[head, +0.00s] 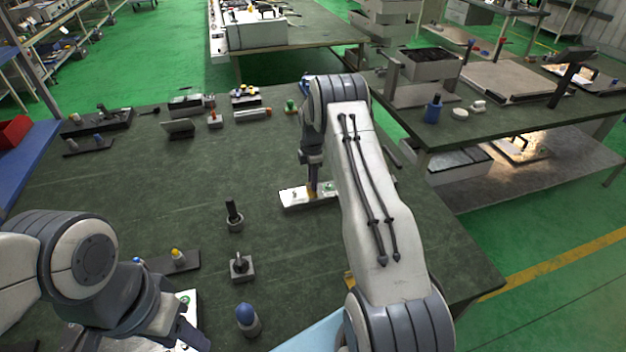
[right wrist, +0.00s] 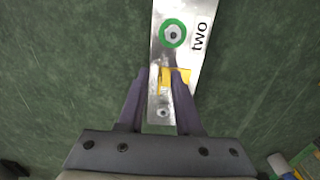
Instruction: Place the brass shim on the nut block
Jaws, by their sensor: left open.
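A silver plate marked "two" (head: 291,197) lies on the dark green table under my right gripper (head: 312,190). In the right wrist view the plate (right wrist: 160,55) carries a hex nut in a green ring (right wrist: 173,34) and a small screw. A brass-yellow piece (right wrist: 164,82), likely the brass shim, shows between my right fingertips (right wrist: 162,78) and past the right finger. I cannot tell whether the fingers grip it. Which thing is the nut block is unclear; the plate with the nut fits the name. My left gripper (head: 190,335) is open at the lower left, partly hidden by its arm.
A grey block with a black knob (head: 241,267), a black-handled post (head: 234,216) and a blue-topped post (head: 248,320) stand between my arms. A dark plate with a yellow knob (head: 177,260) lies near my left arm. Small parts line the far edge; the middle-left table is clear.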

